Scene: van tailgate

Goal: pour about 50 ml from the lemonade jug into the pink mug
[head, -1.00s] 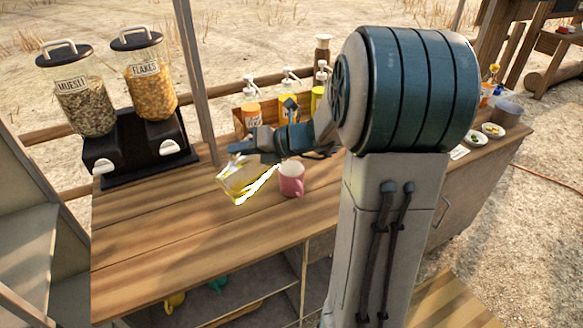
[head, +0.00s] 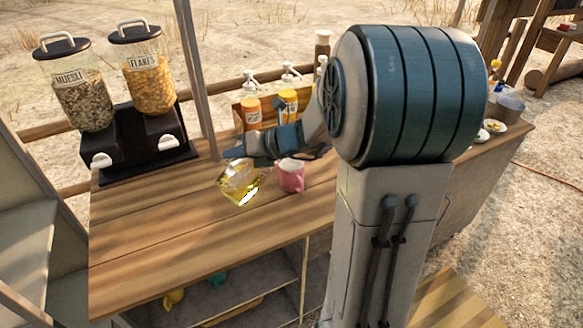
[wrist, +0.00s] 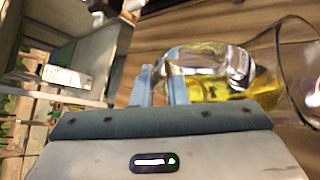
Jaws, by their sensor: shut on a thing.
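The lemonade jug (head: 238,184) is clear glass with yellow liquid low inside. In the head view it is just left of the pink mug (head: 291,177), and looks tilted. My gripper (head: 236,152) is shut on the jug at its far side; the exact grip is hard to see. In the wrist view the jug (wrist: 238,85) is to the right of the fingers (wrist: 160,88), with its wide clear rim at the right edge. The pink mug stands upright on the wooden counter. Its inside looks pale, and I cannot tell any liquid in it. No stream is clear.
Muesli (head: 80,95) and flakes (head: 150,80) dispensers stand at the back left. Pump bottles (head: 288,104) stand in a wooden box behind my gripper. Small bowls (head: 494,127) are at the far right. The counter's front left (head: 150,245) is clear.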

